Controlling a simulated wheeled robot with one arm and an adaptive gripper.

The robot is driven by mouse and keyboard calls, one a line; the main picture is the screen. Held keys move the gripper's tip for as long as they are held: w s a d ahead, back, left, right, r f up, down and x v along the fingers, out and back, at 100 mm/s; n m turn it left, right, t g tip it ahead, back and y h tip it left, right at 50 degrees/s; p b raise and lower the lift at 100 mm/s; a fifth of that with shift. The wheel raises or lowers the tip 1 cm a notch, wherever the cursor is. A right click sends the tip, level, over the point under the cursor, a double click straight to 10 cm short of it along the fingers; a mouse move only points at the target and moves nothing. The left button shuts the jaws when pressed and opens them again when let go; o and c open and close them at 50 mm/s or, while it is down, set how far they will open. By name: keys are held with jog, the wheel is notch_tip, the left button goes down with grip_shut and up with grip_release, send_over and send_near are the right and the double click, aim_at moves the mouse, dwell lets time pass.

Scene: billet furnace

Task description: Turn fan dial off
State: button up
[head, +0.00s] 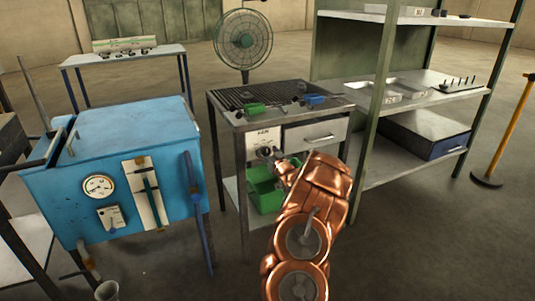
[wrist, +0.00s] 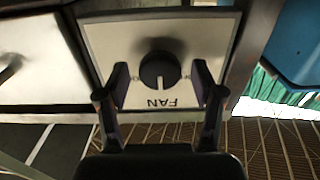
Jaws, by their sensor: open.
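The fan dial (wrist: 158,68) is a round black knob with a short white mark, on a pale panel (wrist: 206,38) in the wrist view. The mark points toward the word FAN, which appears upside down there. My gripper (wrist: 161,84) is open, with one finger on each side of the dial. Whether the fingers touch it I cannot tell. In the head view, my gripper (head: 268,154) is at the panel (head: 252,143) on the front of the metal bench, and the dial is hard to make out there. The caged green fan (head: 243,40) stands behind the bench.
The bench (head: 222,115) has a grated top with green and blue tools, a drawer (head: 316,138) right of the panel, and a green bin (head: 262,190) below. A blue furnace (head: 125,140) stands left. Shelving (head: 415,80) stands right.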

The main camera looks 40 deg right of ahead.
jog(key=shift+c, duration=0.4)
jog(key=c, duration=1.1)
jog(key=shift+o, duration=0.2)
jog(key=shift+n, duration=0.4)
jog(key=n+b, duration=0.2)
jog(key=n, duration=0.2)
jog(key=shift+b, duration=0.4)
jog(key=n+b, duration=0.2)
jog(key=n, duration=0.1)
jog(key=shift+a+f, duration=0.1)
jog(key=shift+n+b, duration=0.35)
jog(key=shift+n, duration=0.15)
